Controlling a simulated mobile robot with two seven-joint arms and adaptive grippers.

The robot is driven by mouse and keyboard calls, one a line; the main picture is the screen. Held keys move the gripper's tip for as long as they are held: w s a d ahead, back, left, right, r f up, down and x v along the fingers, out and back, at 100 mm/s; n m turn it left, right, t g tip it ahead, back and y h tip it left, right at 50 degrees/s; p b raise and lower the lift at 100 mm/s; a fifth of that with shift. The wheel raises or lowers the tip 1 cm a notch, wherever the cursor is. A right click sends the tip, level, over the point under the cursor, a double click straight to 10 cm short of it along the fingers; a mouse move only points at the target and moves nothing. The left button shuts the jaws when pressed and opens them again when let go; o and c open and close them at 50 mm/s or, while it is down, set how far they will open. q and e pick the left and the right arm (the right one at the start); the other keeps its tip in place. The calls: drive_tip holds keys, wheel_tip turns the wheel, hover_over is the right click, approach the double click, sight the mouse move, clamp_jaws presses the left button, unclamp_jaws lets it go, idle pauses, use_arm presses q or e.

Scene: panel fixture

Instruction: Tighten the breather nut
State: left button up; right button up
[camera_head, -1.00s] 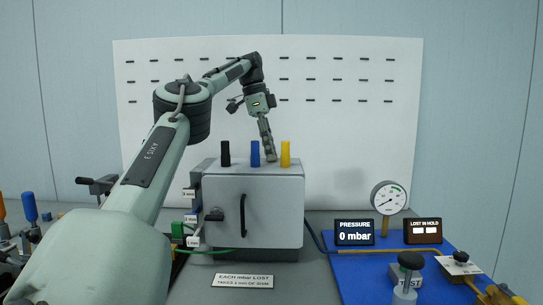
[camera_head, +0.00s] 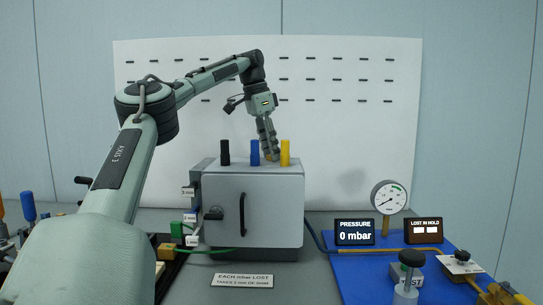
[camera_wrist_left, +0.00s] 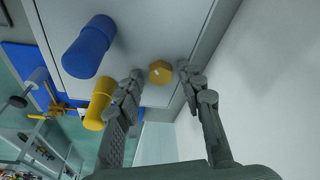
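The breather nut, a yellow hexagonal nut (camera_wrist_left: 159,72), sits on top of the grey cabinet (camera_head: 252,205), behind the coloured knobs. My left gripper (camera_head: 270,155) points down over the cabinet's top, behind the blue and yellow knobs. In the left wrist view my left gripper (camera_wrist_left: 160,75) is open, with one fingertip on each side of the nut and gaps visible between. Whether the fingertips are level with the nut is hard to tell. My right gripper is not in view.
Black (camera_head: 225,153), blue (camera_head: 255,153) and yellow (camera_head: 285,153) knobs stand close in front of the gripper. A pressure display (camera_head: 354,232) reads 0 mbar. A dial gauge (camera_head: 389,197) stands on a blue mat (camera_head: 365,275). A white slotted panel (camera_head: 350,130) rises behind.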

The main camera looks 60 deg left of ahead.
use_arm(q)
drive_tip(key=n, duration=0.1)
drive_tip(key=n+p, duration=0.1)
drive_tip(key=n, duration=0.1)
drive_tip(key=shift+d+r+y, duration=0.1)
drive_tip(key=shift+r+y, duration=0.1)
drive_tip(key=shift+y, duration=0.2)
drive_tip(key=shift+f+n, duration=0.15)
drive_tip(key=shift+n, duration=0.25)
drive_tip(key=n+y, duration=0.1)
drive_tip(key=n, duration=0.3)
drive_tip(key=shift+d, duration=0.1)
drive_tip(key=n, duration=0.3)
drive_tip(key=n+g+y, duration=0.1)
drive_tip(key=n, duration=0.3)
drive_tip(key=shift+w+g, duration=0.15)
drive_tip(key=shift+g, duration=0.15)
clamp_jaws()
drive_tip(key=shift+m+t, duration=0.4)
drive_tip(key=shift+m, duration=1.4)
